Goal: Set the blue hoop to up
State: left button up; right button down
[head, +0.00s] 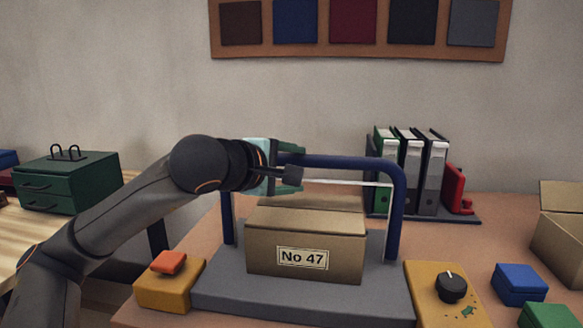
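The blue hoop (396,205) stands upright as an arch over a grey base (305,298), with one leg on each side of a cardboard box. The box (265,250) is marked "No 47" and sits on the base under the hoop. My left gripper (292,158), with green fingers, is at the left part of the hoop's top bar. Its fingers overlap the bar, and my arm and gripper hide the hoop's upper left corner. I cannot tell whether the fingers are closed on the bar. My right gripper is not in view.
A yellow block with an orange button (168,262) is left of the base. A yellow panel with a black knob (451,287) is right of it, near blue (519,283) and green blocks. Binders (410,170) stand behind. An open carton (560,240) is far right.

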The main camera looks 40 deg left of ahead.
pick_arm(q)
jog(key=b+v, duration=0.2)
jog(key=v, duration=1)
jog(key=shift+s+b, duration=0.25)
jog(key=shift+b, duration=0.15)
